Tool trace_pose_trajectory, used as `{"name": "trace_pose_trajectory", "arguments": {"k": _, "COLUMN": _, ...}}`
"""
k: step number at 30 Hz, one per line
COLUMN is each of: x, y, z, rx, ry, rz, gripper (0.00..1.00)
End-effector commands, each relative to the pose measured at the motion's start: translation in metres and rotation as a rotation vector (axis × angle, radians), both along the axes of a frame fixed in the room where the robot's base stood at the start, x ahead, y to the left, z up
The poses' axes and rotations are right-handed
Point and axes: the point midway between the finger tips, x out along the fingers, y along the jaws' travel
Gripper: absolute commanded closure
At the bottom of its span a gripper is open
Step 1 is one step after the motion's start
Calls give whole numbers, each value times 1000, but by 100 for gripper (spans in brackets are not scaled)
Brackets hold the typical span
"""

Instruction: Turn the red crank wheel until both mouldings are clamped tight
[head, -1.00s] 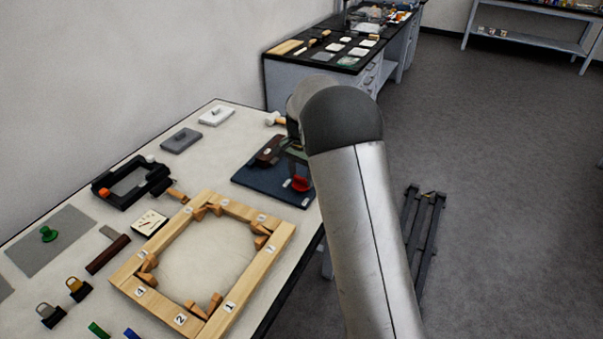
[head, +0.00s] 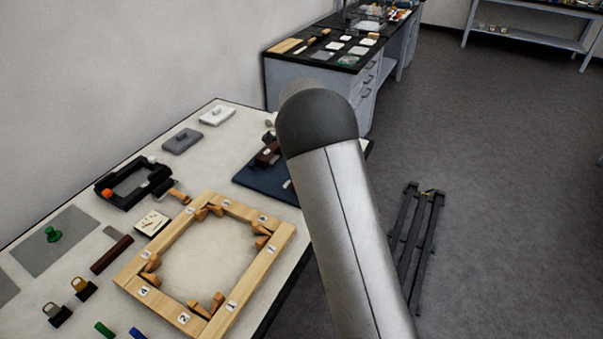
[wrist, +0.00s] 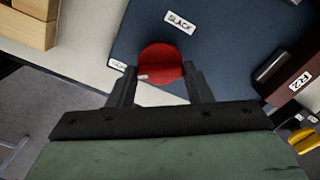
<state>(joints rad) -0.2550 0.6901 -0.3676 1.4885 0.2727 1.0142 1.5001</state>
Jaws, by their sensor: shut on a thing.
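The red crank wheel (wrist: 161,58) shows in the wrist view as a round red piece over the dark blue board (wrist: 222,50). My gripper (wrist: 159,70) is shut on it, one dark finger on each side. In the head view my arm hides the wheel and the gripper, and only part of the blue board (head: 258,183) shows. A dark brown block (wrist: 298,80) with a label that seems to read R2 is at the right in the wrist view. It may be a moulding, and I cannot tell whether it is clamped.
A white SLACK label (wrist: 180,21) lies on the board, and a second label (wrist: 117,65) is partly hidden. A numbered wooden frame (head: 262,270) lies nearer on the bench. A black clamp-like frame (head: 120,195) is to its left.

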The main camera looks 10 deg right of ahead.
Motion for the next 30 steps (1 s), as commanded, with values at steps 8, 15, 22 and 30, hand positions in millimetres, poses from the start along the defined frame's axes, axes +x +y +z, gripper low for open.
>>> {"name": "trace_pose_trajectory", "arguments": {"k": 8, "x": 1, "y": 1, "z": 1, "rx": 1, "ry": -2, "rz": -97, "gripper": 77}}
{"name": "trace_pose_trajectory", "arguments": {"k": 15, "x": 1, "y": 1, "z": 1, "rx": 1, "ry": -3, "rz": -121, "gripper": 77}}
{"name": "trace_pose_trajectory", "arguments": {"k": 22, "x": 1, "y": 1, "z": 1, "rx": 2, "ry": -3, "rz": -121, "gripper": 77}}
{"name": "trace_pose_trajectory", "arguments": {"k": 30, "x": 1, "y": 1, "z": 1, "rx": 1, "ry": -2, "rz": -120, "gripper": 33}}
